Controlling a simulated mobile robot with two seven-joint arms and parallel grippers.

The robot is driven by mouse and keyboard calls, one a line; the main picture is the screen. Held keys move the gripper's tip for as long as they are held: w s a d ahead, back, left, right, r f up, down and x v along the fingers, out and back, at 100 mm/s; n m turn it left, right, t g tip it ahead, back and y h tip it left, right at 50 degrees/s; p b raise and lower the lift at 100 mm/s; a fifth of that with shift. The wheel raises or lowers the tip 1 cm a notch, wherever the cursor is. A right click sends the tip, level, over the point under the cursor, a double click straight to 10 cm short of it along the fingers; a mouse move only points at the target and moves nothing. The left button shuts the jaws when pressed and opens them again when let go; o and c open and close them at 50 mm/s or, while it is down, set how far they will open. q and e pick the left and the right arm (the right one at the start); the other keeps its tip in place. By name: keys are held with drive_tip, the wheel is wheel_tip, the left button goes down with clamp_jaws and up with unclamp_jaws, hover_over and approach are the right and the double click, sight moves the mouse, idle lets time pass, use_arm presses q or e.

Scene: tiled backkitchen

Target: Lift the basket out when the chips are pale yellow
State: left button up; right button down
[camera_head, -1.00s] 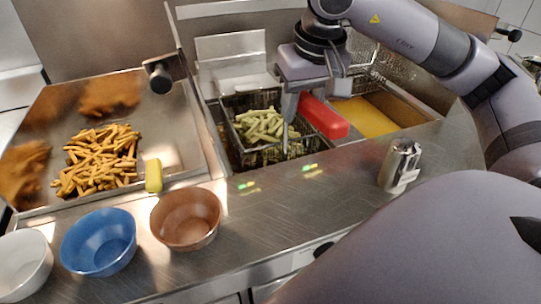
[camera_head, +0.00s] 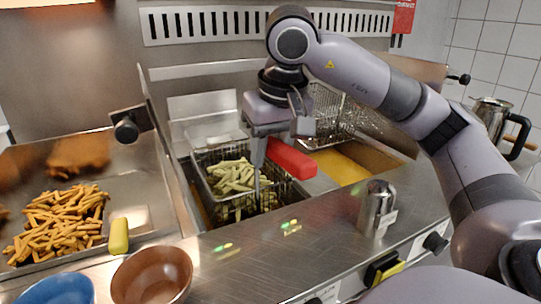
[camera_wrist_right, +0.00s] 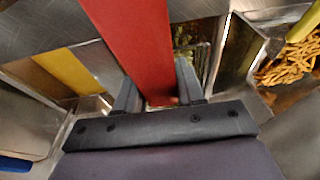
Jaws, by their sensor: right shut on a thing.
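The fry basket (camera_head: 272,190) is a wire mesh basket in the left fryer well, holding pale yellow, slightly greenish chips (camera_head: 232,176). Its red handle (camera_head: 291,158) points right and toward the front. My right gripper (camera_head: 262,150) is above the basket, shut on the red handle. In the right wrist view the handle (camera_wrist_right: 150,45) runs between the two fingers (camera_wrist_right: 158,90). How far the basket's bottom sits in the oil is hidden. My left gripper is not in view.
A second wire basket (camera_head: 330,108) is behind the right well with yellow oil (camera_head: 340,166). Golden fries (camera_head: 62,222) lie in the left tray near a yellow handle (camera_head: 118,236). A brown bowl (camera_head: 152,276), blue bowl (camera_head: 56,291) and metal shaker (camera_head: 377,207) stand on the front counter.

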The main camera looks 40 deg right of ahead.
drive_tip(key=shift+r+p, duration=0.35)
drive_tip(key=shift+r, duration=0.35)
wheel_tip(320, 180, up, 6)
drive_tip(key=p, duration=0.4)
drive_tip(key=shift+f, duration=0.25)
wheel_tip(320, 180, up, 6)
drive_tip(key=p, duration=0.5)
